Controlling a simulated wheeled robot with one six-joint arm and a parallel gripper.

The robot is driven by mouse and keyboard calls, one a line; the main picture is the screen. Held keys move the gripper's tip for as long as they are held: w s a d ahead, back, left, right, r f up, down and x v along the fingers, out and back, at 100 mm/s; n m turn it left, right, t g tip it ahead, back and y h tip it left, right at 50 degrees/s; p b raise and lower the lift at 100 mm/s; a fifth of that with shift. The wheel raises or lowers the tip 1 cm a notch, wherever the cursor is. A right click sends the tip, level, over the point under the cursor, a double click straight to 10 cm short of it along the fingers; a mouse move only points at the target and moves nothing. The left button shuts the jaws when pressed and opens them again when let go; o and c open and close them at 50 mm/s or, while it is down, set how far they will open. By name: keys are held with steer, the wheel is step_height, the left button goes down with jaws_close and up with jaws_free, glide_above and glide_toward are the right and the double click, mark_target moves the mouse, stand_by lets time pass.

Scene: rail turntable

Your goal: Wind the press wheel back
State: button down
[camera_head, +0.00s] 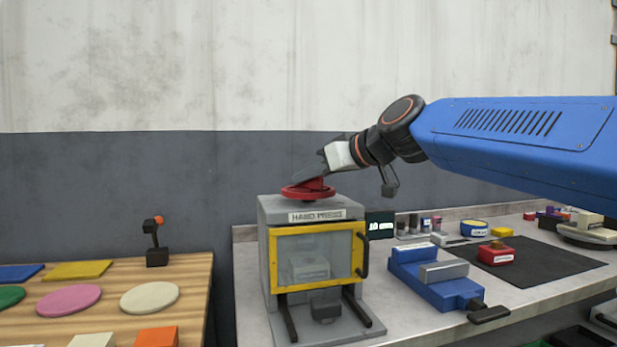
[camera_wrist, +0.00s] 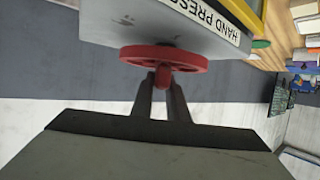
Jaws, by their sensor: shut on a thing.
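The hand press (camera_head: 291,209) is a grey box with a yellow-framed clear door and a "HAND PRESS" label, standing at the left end of the grey bench. The red press wheel (camera_head: 309,191) lies flat on its top. My gripper (camera_head: 312,181) reaches down to the wheel from the upper right. In the wrist view, the fingers of my gripper (camera_wrist: 163,75) are close together and shut on the near part of the red wheel (camera_wrist: 165,57). A pale block shows dimly inside the press behind the clear door. The exact finger contact is partly hidden.
A blue vise (camera_head: 432,280) stands right of the press. A red box (camera_head: 495,254) sits on a black mat (camera_head: 550,262) farther right. A wooden table (camera_head: 190,290) with coloured discs and squares is at the left, across a gap. The wall above is clear.

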steer(key=n+g+y, duration=0.1)
steer(key=n+g, duration=0.1)
steer(key=g, duration=0.1)
steer(key=n+g+y, duration=0.2)
steer(key=n, duration=0.1)
steer(key=shift+w+d+f+n+g, duration=0.1)
steer(key=shift+f+n+g, duration=0.05)
steer(key=shift+n+g, duration=0.2)
steer(key=n+g, duration=0.5)
steer(key=g, duration=0.1)
steer(key=shift+n+g, duration=0.25)
steer(key=shift+g, duration=0.1)
steer(key=c, duration=1.7)
jaws_free()
